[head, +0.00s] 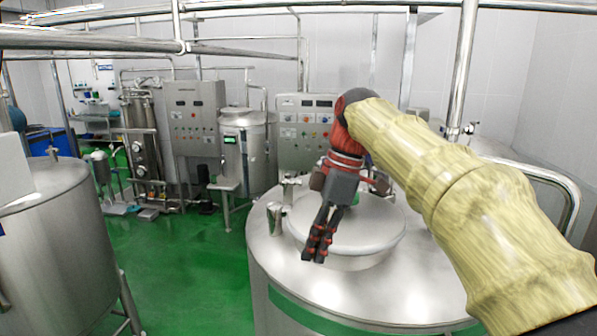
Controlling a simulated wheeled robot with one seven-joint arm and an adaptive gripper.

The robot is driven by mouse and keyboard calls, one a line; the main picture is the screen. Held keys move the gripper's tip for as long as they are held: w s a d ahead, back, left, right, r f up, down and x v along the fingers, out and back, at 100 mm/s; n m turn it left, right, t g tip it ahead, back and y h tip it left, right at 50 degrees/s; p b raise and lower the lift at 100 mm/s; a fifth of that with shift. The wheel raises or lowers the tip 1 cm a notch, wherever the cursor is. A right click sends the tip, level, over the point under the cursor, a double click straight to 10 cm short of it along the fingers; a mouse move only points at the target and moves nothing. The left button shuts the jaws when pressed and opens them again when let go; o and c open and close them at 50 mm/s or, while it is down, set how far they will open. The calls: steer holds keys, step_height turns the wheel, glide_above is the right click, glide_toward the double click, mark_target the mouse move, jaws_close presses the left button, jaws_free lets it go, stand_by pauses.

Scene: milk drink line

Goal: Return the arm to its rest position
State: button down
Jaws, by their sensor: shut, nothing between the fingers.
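My gripper (315,258) shows in the head view near the middle. It is dark grey with red bands, points downward, and its fingers are closed together with nothing between them. My arm (452,190), in a pale yellow sleeve, reaches in from the lower right and bends down at a red and black wrist. The gripper appears in front of the round lid of a large steel tank (400,297). I cannot tell how far it is above the tank top.
Another steel tank (55,240) stands at the left. Steel pipes and rails cross above and at the right. Control cabinets (196,118) and a smaller tank (245,150) stand at the back. The green floor (190,270) between the tanks is open.

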steer(key=s+d+f+m+t+h+b, duration=0.1)
steer(key=s+d+f+m+b, duration=0.4)
steer(key=f, duration=0.9)
steer(key=s+d+f+m+t+h+b, duration=0.1)
steer(key=s+d+f+m+t+b, duration=0.2)
steer(key=s+f+b, duration=0.7)
steer(key=s+d+f+m+t+h+b, duration=0.1)
steer(key=s+d+f+m+b, duration=0.6)
steer(key=f, duration=1.3)
steer(key=m+t+b, duration=0.1)
steer(key=m+b, duration=0.2)
steer(key=shift+s+d+m, duration=0.25)
steer(key=shift+d+m, duration=0.05)
steer(key=shift+d, duration=0.1)
